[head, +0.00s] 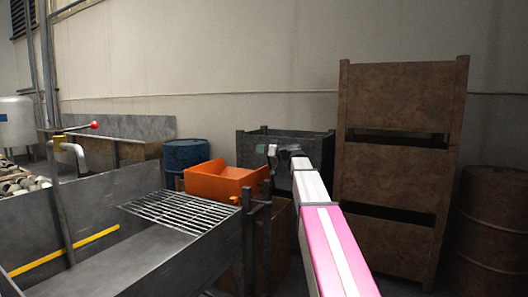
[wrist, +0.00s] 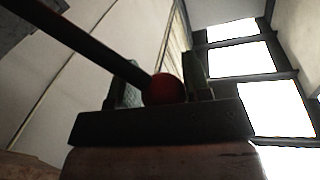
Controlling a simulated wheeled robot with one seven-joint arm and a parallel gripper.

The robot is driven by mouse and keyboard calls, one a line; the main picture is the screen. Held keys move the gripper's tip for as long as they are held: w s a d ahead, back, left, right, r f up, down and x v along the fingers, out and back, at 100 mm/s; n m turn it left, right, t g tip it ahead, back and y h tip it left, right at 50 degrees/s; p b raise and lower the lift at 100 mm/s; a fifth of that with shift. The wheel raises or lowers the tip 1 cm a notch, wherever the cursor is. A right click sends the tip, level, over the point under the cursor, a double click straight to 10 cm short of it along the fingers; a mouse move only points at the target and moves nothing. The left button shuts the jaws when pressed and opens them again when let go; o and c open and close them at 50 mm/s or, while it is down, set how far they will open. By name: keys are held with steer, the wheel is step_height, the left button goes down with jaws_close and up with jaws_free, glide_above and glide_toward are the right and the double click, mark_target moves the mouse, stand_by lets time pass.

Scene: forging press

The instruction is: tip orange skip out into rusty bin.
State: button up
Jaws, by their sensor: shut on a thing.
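The orange skip (head: 212,187) sits at the middle of the head view, behind the grey grating; its open top shows, and I cannot see what lies in it. A rusty brown bin (head: 281,232) stands low to its right, partly hidden by dark posts and my arm. My gripper (head: 272,151) is at the end of my outstretched arm, above and right of the skip. In the wrist view my gripper (wrist: 163,88) is shut on a red ball knob (wrist: 163,90) at the end of a dark lever bar (wrist: 85,43). In the head view this knob is hidden.
A grey metal trough with a grating (head: 180,211) fills the front left. Another red-knobbed lever (head: 77,128) stands there. A blue drum (head: 186,154), a dark green bin (head: 312,147), stacked rusty crates (head: 395,170) and a rusty drum (head: 493,225) stand along the wall.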

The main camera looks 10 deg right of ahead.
steer(key=shift+w+d+r+m, duration=0.45)
steer(key=shift+w+r, duration=0.1)
steer(key=shift+w, duration=0.25)
steer(key=w+d+m, duration=0.1)
steer(key=w+d, duration=0.1)
steer(key=w, duration=0.1)
steer(key=w+d+r+m, duration=0.1)
steer(key=w+d+m, duration=0.1)
steer(key=w, duration=0.1)
steer(key=w+d+r+m+g, duration=0.1)
steer(key=w+d, duration=0.1)
steer(key=w, duration=0.1)
steer(key=shift+w+d+r+m+h, duration=0.1)
steer(key=shift+d+m+h, duration=0.2)
steer(key=shift+d+m, duration=0.05)
jaws_close()
steer(key=w+d+f+m+g, duration=0.1)
steer(key=w+d+f+m, duration=0.3)
steer(key=w+d, duration=0.4)
steer(key=shift+w+f, duration=0.4)
steer(key=shift+w, duration=0.8)
steer(key=shift+f, duration=0.1)
steer(key=o, duration=1)
jaws_free()
steer(key=shift+a, duration=0.1)
steer(key=shift+o, duration=0.6)
